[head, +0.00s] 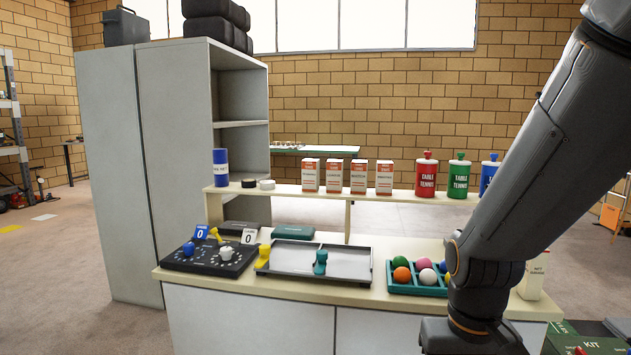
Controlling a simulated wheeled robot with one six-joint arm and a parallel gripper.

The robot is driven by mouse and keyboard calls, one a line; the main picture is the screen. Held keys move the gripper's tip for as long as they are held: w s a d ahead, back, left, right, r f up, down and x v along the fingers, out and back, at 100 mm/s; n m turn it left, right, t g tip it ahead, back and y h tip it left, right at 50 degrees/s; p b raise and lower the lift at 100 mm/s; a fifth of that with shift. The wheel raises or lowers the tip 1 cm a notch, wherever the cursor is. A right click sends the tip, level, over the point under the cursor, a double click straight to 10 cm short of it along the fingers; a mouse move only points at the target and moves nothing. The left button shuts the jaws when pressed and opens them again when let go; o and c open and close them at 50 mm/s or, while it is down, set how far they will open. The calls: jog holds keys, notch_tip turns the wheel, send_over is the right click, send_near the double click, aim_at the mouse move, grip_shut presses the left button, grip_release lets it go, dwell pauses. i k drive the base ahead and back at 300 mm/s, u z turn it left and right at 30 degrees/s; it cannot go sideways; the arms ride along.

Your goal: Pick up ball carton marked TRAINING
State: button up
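Several white and orange-red cartons stand upright in a row on the raised shelf behind the counter. From left to right these are a first carton (310,175), a second carton (334,175), a third carton (358,177) and, set slightly apart, a last carton (384,177). Their print is too small to read, so I cannot tell which is marked TRAINING. My arm comes down across the right side of the head view, in front of the counter. My gripper is out of frame below, so its state and any load are hidden.
Red (426,178), green (458,178) and blue (489,174) canisters stand right of the cartons; a blue cylinder (220,168) and tape rolls stand left. The counter holds a scoreboard (205,257), a grey tray (345,262) and a teal ball tray (403,288). A tall cabinet (160,160) stands left.

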aim_at(310, 168)
jog(key=k, duration=0.95)
jog(key=u, duration=0.7)
jog(key=i, duration=0.65)
jog(key=u, duration=0.7)
jog(key=i, duration=1.3)
jog(key=z, duration=1.25)
jog(key=i, duration=0.55)
jog(key=z, duration=0.6)
